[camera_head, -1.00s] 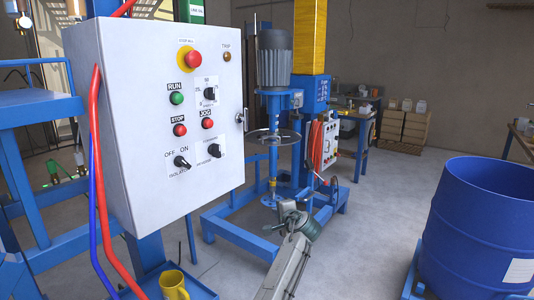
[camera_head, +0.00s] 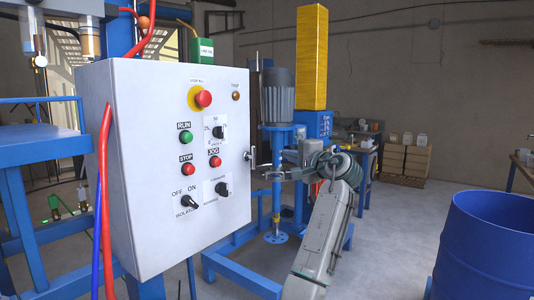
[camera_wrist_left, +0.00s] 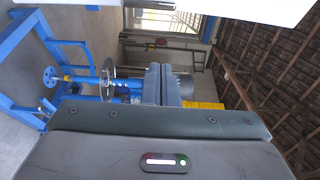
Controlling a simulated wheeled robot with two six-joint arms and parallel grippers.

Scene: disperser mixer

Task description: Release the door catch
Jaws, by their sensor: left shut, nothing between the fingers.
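The white control cabinet (camera_head: 150,165) fills the left of the head view, its door face carrying buttons and switches. The door catch (camera_head: 250,154) is a small metal latch on the right edge of the door. My left gripper (camera_head: 266,170) is shut and empty, its fingertips pointing left just below and beside the catch. I cannot tell whether they touch it. The shut fingers (camera_wrist_left: 168,84) also show in the left wrist view, below the pale cabinet edge (camera_wrist_left: 225,10); the catch is not discernible there. My right gripper is not in view.
The blue mixer stand with its grey motor (camera_head: 278,95) stands behind the gripper. A blue drum (camera_head: 487,245) is at the lower right. Red and blue hoses (camera_head: 105,200) run down the cabinet's left side. Open floor lies between stand and drum.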

